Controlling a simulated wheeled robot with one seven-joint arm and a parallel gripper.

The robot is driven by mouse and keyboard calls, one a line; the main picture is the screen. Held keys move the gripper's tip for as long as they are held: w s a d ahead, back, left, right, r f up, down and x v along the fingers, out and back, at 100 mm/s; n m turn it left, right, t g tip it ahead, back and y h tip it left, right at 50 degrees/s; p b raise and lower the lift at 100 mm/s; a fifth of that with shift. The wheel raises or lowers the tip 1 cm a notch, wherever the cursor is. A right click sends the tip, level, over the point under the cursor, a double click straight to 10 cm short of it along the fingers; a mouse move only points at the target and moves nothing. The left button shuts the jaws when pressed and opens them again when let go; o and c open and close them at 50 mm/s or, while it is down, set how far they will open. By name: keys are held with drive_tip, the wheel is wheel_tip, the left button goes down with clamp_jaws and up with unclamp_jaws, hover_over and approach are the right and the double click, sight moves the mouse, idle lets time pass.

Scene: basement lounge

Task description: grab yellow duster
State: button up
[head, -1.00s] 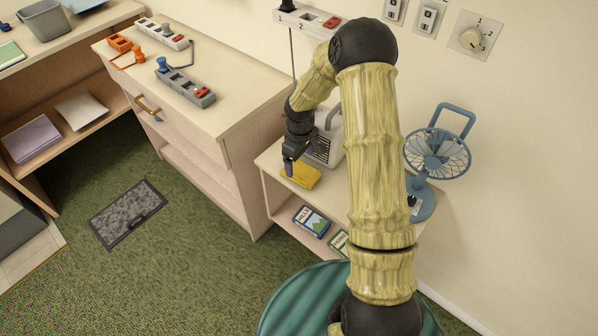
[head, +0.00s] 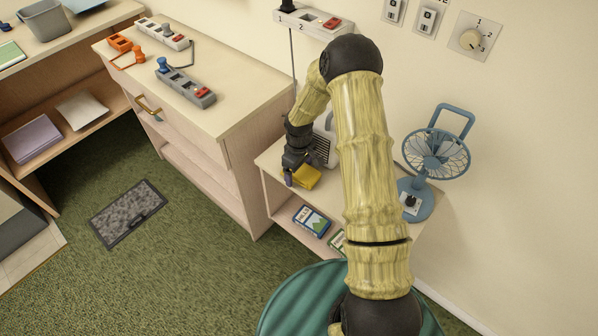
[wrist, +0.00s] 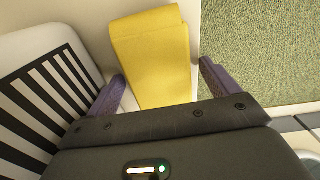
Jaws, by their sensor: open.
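The yellow duster (head: 306,178) lies on the top of the low shelf unit (head: 270,158), near its front left edge. It looks like a folded yellow cloth. In the wrist view the duster (wrist: 152,55) sits between my two purple fingers, with its far end reaching beyond them. My gripper (head: 291,175) is open at the duster, and in the wrist view the gripper (wrist: 160,80) shows a gap between each finger and the cloth, wider on the right. The dark gripper body hides the duster's near end.
A white slatted heater-like box (wrist: 45,90) stands close beside the left finger; it also shows in the head view (head: 325,148). A blue fan (head: 436,160) stands at the shelf's right. Boxes (head: 311,220) lie on the lower shelf. Green carpet (head: 190,250) is open in front.

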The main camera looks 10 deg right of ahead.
drive_tip(key=c, duration=1.1)
drive_tip(key=shift+o, duration=0.2)
wheel_tip(320, 180, up, 10)
